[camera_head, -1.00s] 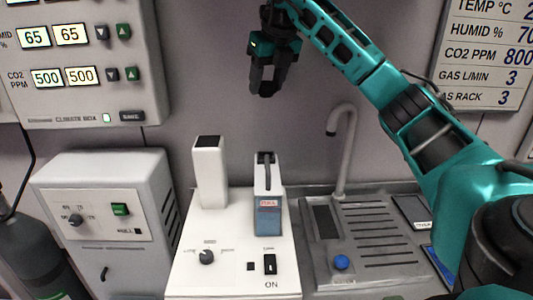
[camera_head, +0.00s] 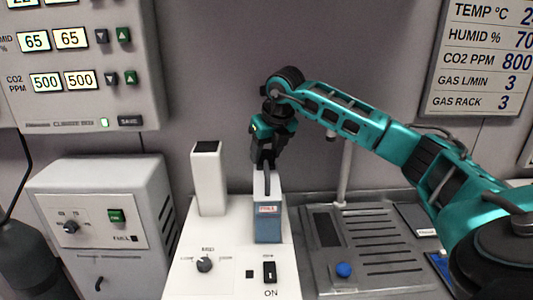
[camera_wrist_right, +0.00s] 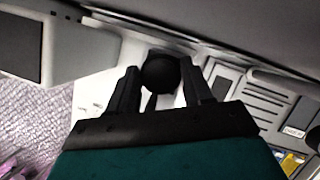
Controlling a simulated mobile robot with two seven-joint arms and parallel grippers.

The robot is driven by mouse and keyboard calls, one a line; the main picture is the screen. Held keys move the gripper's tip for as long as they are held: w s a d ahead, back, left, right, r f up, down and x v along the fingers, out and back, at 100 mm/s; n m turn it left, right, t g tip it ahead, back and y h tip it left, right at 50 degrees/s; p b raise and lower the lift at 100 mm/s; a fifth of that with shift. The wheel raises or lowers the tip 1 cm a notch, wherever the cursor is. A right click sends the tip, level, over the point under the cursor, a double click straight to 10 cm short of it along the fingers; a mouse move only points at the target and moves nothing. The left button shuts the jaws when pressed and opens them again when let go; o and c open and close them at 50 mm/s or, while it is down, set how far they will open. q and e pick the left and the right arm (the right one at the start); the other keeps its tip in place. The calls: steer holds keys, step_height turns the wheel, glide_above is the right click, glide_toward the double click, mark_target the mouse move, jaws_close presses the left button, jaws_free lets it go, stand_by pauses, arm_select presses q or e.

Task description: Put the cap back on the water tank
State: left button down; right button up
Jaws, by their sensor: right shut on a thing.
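The water tank (camera_head: 268,222) stands on the white machine; it is a narrow white container with a blue lower part and a small label. My right gripper (camera_head: 264,163) points down just above the tank's top. In the right wrist view, the right gripper (camera_wrist_right: 167,85) is shut on a round black cap (camera_wrist_right: 160,73) held between its fingers. The cap is hard to make out in the head view. The fingers partly hide the tank's top, so I cannot tell whether the cap touches it. My left gripper is out of view.
A white upright block (camera_head: 208,180) stands close left of the tank on the white machine (camera_head: 205,285), which has a knob and a switch. A grey sink unit (camera_head: 385,250) with a tap and a blue knob (camera_head: 343,270) is to the right. A grey box (camera_head: 100,215) stands left.

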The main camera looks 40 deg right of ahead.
steer(key=shift+f, duration=0.4)
steer(key=shift+s+a+f+b, duration=0.1)
steer(key=shift+s+f+b, duration=0.1)
steer(key=shift+f, duration=0.15)
steer(key=shift+s+a+f+b, duration=0.1)
steer(key=shift+f+b, duration=0.1)
steer(key=shift+f, duration=0.1)
steer(key=o, duration=1)
steer(key=shift+w+f, duration=0.1)
steer(key=shift+w, duration=0.05)
steer(key=shift+r+p, duration=0.35)
steer(key=shift+r, duration=0.15)
steer(key=d+p+v, duration=0.1)
steer(key=v, duration=1.1)
steer(key=shift+w+a+r, duration=0.2)
steer(key=shift+a+r, duration=0.15)
